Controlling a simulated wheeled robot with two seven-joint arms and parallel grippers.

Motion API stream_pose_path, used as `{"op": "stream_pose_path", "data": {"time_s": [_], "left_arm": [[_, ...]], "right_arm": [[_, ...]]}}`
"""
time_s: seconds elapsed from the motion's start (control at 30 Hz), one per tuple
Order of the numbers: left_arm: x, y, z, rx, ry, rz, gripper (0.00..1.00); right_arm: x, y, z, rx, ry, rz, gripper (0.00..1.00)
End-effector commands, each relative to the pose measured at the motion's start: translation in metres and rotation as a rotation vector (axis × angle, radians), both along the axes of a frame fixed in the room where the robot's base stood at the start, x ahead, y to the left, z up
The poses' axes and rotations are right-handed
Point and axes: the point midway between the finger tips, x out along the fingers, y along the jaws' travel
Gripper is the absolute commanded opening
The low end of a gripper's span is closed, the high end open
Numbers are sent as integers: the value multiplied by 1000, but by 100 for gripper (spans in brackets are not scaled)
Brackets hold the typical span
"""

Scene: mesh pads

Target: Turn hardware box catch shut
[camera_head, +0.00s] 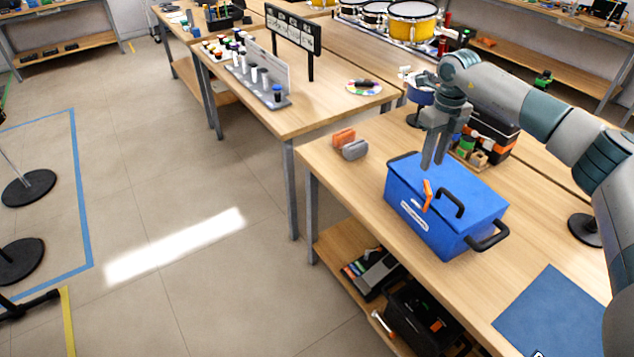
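A blue hardware box (440,222) with a closed lid sits on the wooden table. It has black end handles and a black lid handle (451,202). An orange catch (427,195) stands at the front edge of the lid, tilted slightly from upright. My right gripper (434,163) points down just above the lid, behind the catch. Its two fingers show a narrow gap with nothing seen between them. I cannot tell whether the fingers touch the lid. My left gripper is out of view.
A dark case (492,133) and small coloured items stand behind the box. A blue mat (556,312) lies to the right front. The wooden surface (370,185) left of the box is clear.

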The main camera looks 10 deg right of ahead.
Motion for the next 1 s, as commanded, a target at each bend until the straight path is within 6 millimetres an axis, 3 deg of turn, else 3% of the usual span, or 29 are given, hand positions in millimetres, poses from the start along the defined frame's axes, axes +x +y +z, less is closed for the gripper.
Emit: {"op": "stream_pose_path", "data": {"time_s": [0.57, 1.0], "left_arm": [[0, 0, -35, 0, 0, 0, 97], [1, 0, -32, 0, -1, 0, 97]], "right_arm": [[0, 0, 95, 1, -4, -2, 28], [13, 63, 54, 174, -33, 64, 28]]}}
